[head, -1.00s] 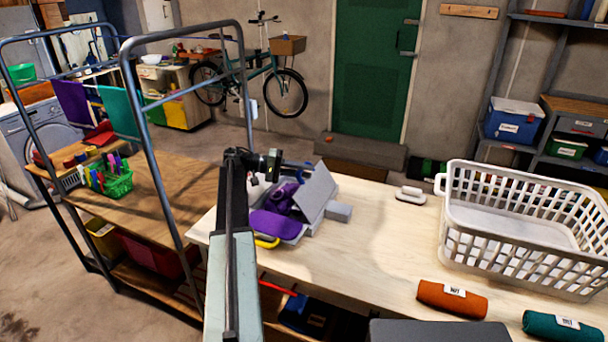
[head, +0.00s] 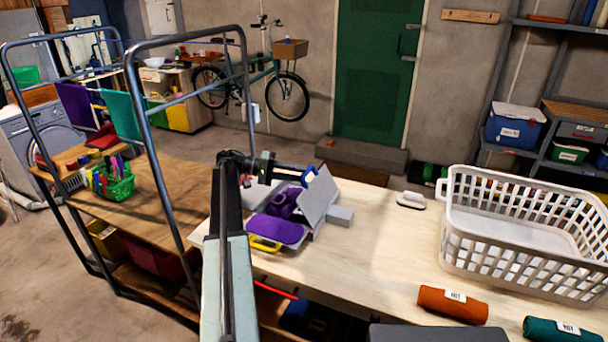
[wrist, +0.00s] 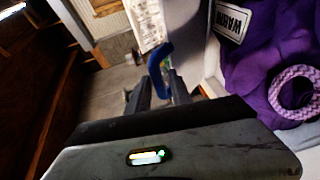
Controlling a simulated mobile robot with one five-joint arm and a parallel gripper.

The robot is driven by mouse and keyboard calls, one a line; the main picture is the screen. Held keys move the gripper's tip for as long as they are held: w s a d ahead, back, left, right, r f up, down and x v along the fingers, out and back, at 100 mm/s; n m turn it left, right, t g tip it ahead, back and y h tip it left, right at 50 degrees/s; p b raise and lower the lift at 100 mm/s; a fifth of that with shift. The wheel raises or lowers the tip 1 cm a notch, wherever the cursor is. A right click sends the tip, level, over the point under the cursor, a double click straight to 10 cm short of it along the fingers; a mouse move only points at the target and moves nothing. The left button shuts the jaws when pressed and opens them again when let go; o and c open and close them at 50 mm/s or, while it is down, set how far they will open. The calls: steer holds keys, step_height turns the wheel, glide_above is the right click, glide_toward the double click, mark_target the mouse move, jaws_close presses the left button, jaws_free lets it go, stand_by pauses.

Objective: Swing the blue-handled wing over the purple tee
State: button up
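The purple tee (head: 285,203) lies bunched on a grey folding board (head: 330,228) on the pale table. A purple part lies by the yellow handle (head: 263,243). A grey wing (head: 320,197) stands tilted up at the tee's far right side. The blue handle (head: 309,177) is by its upper edge. My gripper (head: 303,173) is at this handle. In the wrist view my gripper's fingers (wrist: 158,84) are a little apart, with the blue handle (wrist: 159,66) between or just beyond their tips; whether they press on it I cannot tell. The tee (wrist: 265,60) is at right, with a lilac braided ring.
A white laundry basket (head: 520,235) stands on the table's right. An orange roll (head: 450,304) and a teal roll (head: 562,328) lie at the front. A white brush-like item (head: 410,201) lies behind. A metal-framed bench (head: 160,200) stands left. The table's middle is clear.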

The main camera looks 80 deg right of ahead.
steer(key=w, duration=0.2)
steer(key=w+r, duration=0.1)
steer(key=w, duration=0.1)
steer(key=shift+w+a+p, duration=0.2)
steer(key=shift+w+p, duration=0.1)
steer(key=shift+w, duration=0.1)
